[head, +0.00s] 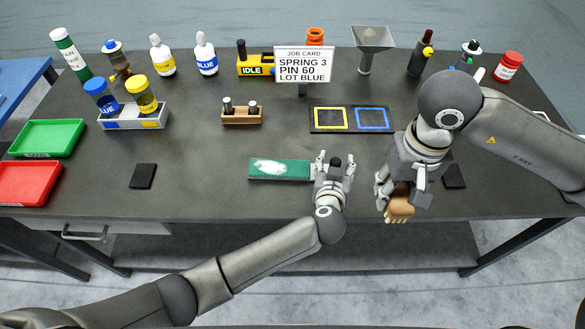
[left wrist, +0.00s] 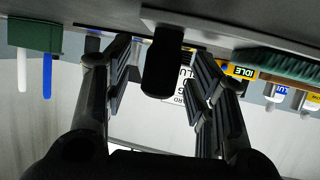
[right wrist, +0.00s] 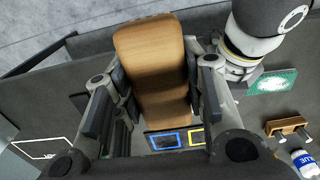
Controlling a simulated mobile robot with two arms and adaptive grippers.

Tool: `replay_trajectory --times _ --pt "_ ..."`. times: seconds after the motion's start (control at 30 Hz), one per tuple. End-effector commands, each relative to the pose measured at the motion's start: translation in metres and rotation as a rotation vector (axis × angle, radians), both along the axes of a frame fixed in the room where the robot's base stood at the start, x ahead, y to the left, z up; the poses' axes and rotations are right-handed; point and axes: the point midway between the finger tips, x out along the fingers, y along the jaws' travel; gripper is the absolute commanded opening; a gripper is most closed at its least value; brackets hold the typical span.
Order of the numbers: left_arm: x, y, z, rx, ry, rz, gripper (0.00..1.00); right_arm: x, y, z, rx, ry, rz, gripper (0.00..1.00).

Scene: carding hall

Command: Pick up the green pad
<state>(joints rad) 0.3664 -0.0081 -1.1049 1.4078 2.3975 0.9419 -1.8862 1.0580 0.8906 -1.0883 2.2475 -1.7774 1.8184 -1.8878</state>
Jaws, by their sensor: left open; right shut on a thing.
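The green pad (head: 270,168) lies flat near the front middle of the table, with white fluff on top. It sits on a pale plate whose right end is partly hidden by my left gripper (head: 335,170). That gripper is open, its fingers either side of a black knob at the plate's right end. In the left wrist view the black knob (left wrist: 163,65) stands between the open fingers with gaps. Green bristles (left wrist: 275,62) show to the right there. My right gripper (head: 398,190) is shut on a wooden block (right wrist: 155,70) right of the pad.
A dark tray with yellow and blue frames (head: 350,119) lies behind the pad. A wooden holder (head: 242,115) and a job card (head: 304,65) stand further back. Black mats (head: 143,176) (head: 454,176) lie left and right. Red (head: 28,183) and green (head: 46,138) trays are at far left.

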Motion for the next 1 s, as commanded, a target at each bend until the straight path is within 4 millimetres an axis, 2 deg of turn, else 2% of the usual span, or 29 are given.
replay_trajectory --times 0.33,0.73,1.0 --pt "0.0056 -0.0014 -0.0024 -0.001 0.000 -0.001 0.51 0.0001 0.0000 -0.0001 0.000 0.000 0.000 0.19" --pt "0.0052 -0.0012 -0.0025 -0.001 0.001 -0.001 0.00 0.0001 0.0000 -0.0001 0.000 0.000 0.000 0.19" --pt "0.0054 -0.0014 -0.0014 -0.001 -0.001 -0.001 0.00 0.0001 0.0001 -0.0001 0.000 0.000 0.000 0.19"
